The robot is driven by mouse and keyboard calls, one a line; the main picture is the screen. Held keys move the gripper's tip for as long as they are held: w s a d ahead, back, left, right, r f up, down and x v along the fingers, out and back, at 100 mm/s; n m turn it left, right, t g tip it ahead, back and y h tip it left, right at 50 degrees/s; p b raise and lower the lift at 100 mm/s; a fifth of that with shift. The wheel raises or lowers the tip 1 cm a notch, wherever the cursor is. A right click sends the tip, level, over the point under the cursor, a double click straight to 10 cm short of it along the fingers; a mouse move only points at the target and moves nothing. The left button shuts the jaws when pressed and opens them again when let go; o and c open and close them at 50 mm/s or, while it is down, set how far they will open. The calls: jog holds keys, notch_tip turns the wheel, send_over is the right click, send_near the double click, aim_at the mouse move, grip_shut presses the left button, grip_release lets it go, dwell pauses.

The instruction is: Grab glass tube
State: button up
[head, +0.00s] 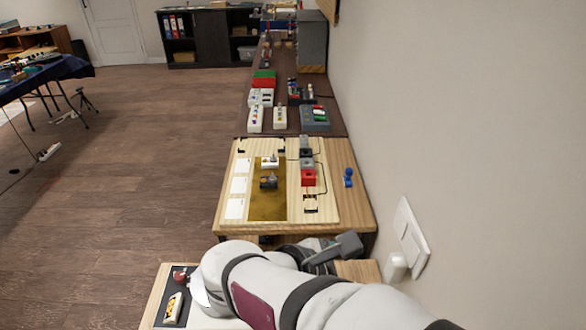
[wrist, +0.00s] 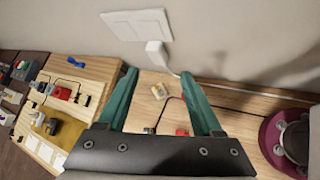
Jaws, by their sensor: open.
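My gripper (wrist: 160,74) is open in the wrist view, its two green fingers wide apart with nothing held between them. A small white-and-yellow piece (wrist: 158,91) lies on the wooden surface seen between the fingers; it is too small to tell what it is. A red part (wrist: 181,131) with a black cable shows near the right finger, partly hidden by the gripper. I cannot make out a glass tube for certain in either view. In the head view my white arm reaches across the near bench and hides much of it.
A wooden board (head: 327,200) with a gold plate (head: 267,205) and a red block (head: 308,178) lies on the bench beyond. A wall switch (head: 411,238) and white plug (head: 395,267) are close on the right. A dark red round object (wrist: 290,140) stands right of my gripper.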

jog(key=w+a+n+t+y, duration=0.2)
jog(key=w+a+n+t, duration=0.45)
jog(key=a+n, duration=0.45)
jog(key=shift+g, duration=0.35)
jog(key=f, duration=1.5)
jog(key=d+f, duration=0.1)
jog(key=f, duration=0.6)
jog(key=shift+f, duration=0.3)
jog(key=shift+h, duration=0.3)
jog(key=x, duration=0.6)
jog(key=shift+w+d+f, duration=0.1)
jog(key=shift+w+f, duration=0.2)
jog(key=shift+w, duration=0.05)
jog(key=shift+w+d+f, duration=0.15)
jog(key=shift+w+d, duration=0.05)
jog(key=shift+w, duration=0.15)
jog(key=c, duration=1.1)
